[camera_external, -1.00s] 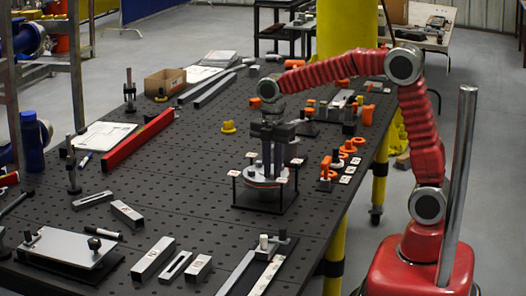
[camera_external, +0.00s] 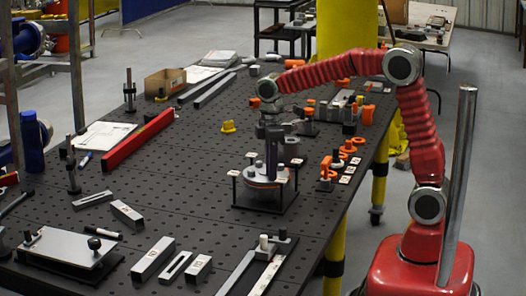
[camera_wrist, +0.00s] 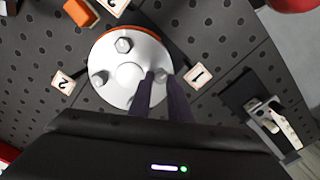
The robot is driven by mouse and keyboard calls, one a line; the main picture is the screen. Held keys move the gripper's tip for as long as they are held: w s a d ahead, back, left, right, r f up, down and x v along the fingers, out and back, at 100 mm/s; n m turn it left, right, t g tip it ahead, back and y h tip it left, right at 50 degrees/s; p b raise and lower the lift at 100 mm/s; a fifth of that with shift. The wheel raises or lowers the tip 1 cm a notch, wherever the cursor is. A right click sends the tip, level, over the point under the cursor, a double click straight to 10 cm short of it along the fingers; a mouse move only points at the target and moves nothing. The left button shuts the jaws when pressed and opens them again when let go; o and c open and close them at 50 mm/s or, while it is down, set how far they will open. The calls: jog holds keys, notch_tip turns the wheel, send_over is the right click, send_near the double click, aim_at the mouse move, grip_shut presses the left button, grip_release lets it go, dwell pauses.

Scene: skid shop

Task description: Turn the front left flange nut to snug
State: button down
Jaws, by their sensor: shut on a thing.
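The round pale flange (camera_external: 250,182) sits on a black stand (camera_external: 285,203) with small white tags at its corners. In the wrist view the flange disc (camera_wrist: 128,95) has an orange edge, a round hub and hex nuts. One nut (camera_wrist: 123,45) is at the top and another nut (camera_wrist: 100,77) is at the left, both clear of my fingers. My gripper (camera_wrist: 156,76) points down over the disc, shut on a flange nut (camera_wrist: 162,73) at the right of the hub, which the fingers partly hide. My gripper (camera_external: 271,178) hides part of the disc outside too.
Tags marked 1 (camera_wrist: 198,76) and 2 (camera_wrist: 62,82) flank the disc. Orange parts (camera_external: 347,148) and small tags lie right of the stand. A red bar (camera_external: 137,140) and grey bars (camera_external: 153,258) lie to the left.

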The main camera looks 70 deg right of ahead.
jog(key=shift+w+r+m, duration=0.15)
jog(key=shift+m, duration=0.15)
jog(key=c, duration=2)
grip_release()
jog(key=o, duration=0.4)
jog(key=shift+c, duration=0.2)
jog(key=shift+f, duration=0.2)
